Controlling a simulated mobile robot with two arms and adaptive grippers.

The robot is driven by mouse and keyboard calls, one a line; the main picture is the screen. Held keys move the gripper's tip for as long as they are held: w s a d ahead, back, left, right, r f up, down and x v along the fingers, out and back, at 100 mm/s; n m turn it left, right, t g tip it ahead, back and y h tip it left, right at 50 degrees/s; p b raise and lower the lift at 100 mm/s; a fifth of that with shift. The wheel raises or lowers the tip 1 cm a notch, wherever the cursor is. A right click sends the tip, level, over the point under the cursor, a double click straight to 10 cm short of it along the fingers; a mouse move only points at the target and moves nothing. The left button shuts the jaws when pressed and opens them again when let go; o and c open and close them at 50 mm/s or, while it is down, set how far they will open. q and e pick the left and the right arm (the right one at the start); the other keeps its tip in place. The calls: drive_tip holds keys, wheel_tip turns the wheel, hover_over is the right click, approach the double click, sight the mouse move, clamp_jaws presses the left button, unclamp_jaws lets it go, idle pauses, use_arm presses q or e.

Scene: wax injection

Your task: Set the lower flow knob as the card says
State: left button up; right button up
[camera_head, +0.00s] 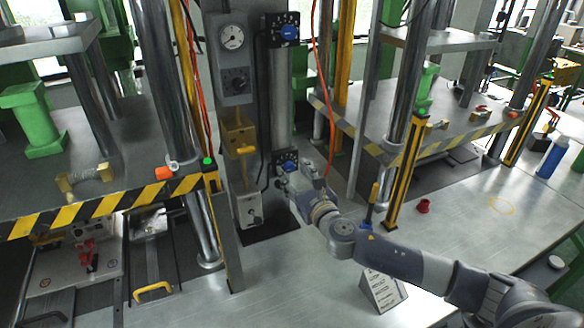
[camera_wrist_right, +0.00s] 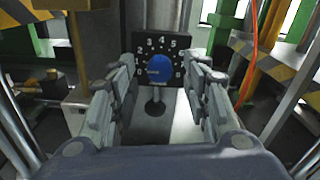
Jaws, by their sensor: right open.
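The lower flow knob (camera_head: 288,166) is blue and sits on a dark dial plate low on the grey column. In the right wrist view the knob (camera_wrist_right: 159,70) is centred, with white numbers arcing around it and a pale mark on its left side. My right gripper (camera_head: 284,182) is close in front of the lower dial. In the wrist view its fingers (camera_wrist_right: 162,74) are open, one on each side of the knob; I cannot tell whether they touch it. The card (camera_head: 383,290) stands on the bench; its print is too small to read. My left gripper is out of view.
An upper blue knob (camera_head: 289,33) sits on a similar plate above. A grey box with a gauge (camera_head: 232,38) is left of the column. Orange hoses and a yellow-black post (camera_head: 407,172) are nearby.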

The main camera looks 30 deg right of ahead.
drive_tip(key=shift+w, duration=0.8)
drive_tip(key=c, duration=0.4)
clamp_jaws()
drive_tip(key=shift+m, duration=0.3)
drive_tip(key=m+b, duration=0.1)
drive_tip(key=m, duration=0.4)
drive_tip(key=shift+m, duration=0.4)
drive_tip(key=m, duration=0.5)
drive_tip(key=shift+b, duration=0.4)
drive_tip(key=m, duration=0.6)
drive_tip(key=shift+m, duration=0.4)
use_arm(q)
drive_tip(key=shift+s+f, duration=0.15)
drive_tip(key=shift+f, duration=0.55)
use_arm(e)
drive_tip(key=m, duration=0.5)
drive_tip(key=shift+m, duration=0.4)
